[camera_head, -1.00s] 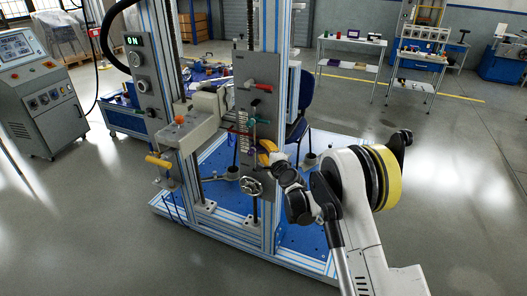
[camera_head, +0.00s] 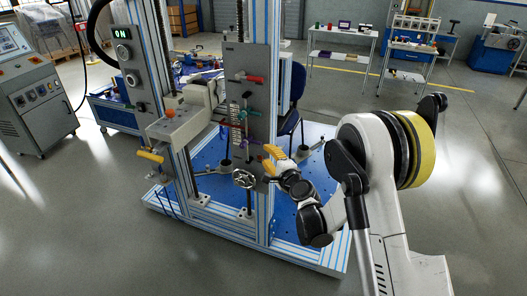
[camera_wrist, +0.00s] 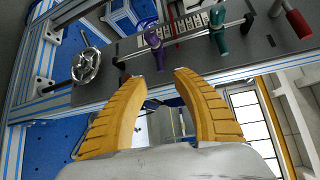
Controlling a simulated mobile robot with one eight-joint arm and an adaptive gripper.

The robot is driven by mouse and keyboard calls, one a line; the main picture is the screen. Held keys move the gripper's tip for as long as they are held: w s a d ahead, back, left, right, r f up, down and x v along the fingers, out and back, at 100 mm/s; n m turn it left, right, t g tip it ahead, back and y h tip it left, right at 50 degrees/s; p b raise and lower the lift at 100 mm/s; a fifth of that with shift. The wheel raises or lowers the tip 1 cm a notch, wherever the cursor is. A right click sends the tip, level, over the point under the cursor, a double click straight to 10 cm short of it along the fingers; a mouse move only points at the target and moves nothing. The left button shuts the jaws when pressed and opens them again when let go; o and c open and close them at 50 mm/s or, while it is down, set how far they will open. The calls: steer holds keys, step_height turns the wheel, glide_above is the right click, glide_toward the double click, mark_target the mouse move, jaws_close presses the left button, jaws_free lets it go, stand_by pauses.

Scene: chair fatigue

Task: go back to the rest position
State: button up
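My gripper (camera_head: 272,160) has yellow fingers and is at the right edge of the grey control panel (camera_head: 257,88) of the test rig. In the wrist view the fingers (camera_wrist: 159,76) are apart, with nothing between them. Beyond the fingertips are a purple-handled lever (camera_wrist: 153,38), a green-handled lever (camera_wrist: 218,30) and a metal handwheel (camera_wrist: 86,65) on the panel. A red handle (camera_wrist: 297,20) is at the upper right. The fingertips look close to the panel's edge; I cannot tell whether they touch it.
The rig's blue base (camera_head: 312,184) with its aluminium frame is below my arm. A dark blue chair (camera_head: 292,97) stands behind the panel. A control console (camera_head: 36,92) is at the left. Shelf tables (camera_head: 341,66) stand at the back right. The floor at right is open.

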steer(key=shift+s+d, duration=0.1)
steer(key=s+d+r+n+g+h, duration=0.1)
steer(key=s+d+r+n+g, duration=0.1)
steer(key=s+d+r+n, duration=0.35)
steer(key=s+d+r+n+g+h, duration=0.1)
steer(key=s+d+r+n+g, duration=0.15)
steer(key=s+r, duration=0.65)
steer(key=s+d+f+n+g+h, duration=0.1)
steer(key=s+d, duration=0.3)
steer(key=s, duration=0.4)
steer(key=s+d+f+n+g+h, duration=0.1)
steer(key=s+d+n+h, duration=0.1)
steer(key=s, duration=0.7)
steer(key=s+d+f+n+g+h, duration=0.1)
steer(key=s+d+n+h, duration=0.1)
steer(key=s+d, duration=0.4)
steer(key=s+n, duration=0.1)
steer(key=s, duration=0.2)
steer(key=shift+d+f, duration=0.15)
steer(key=shift+f, duration=0.1)
steer(key=shift+w, duration=0.1)
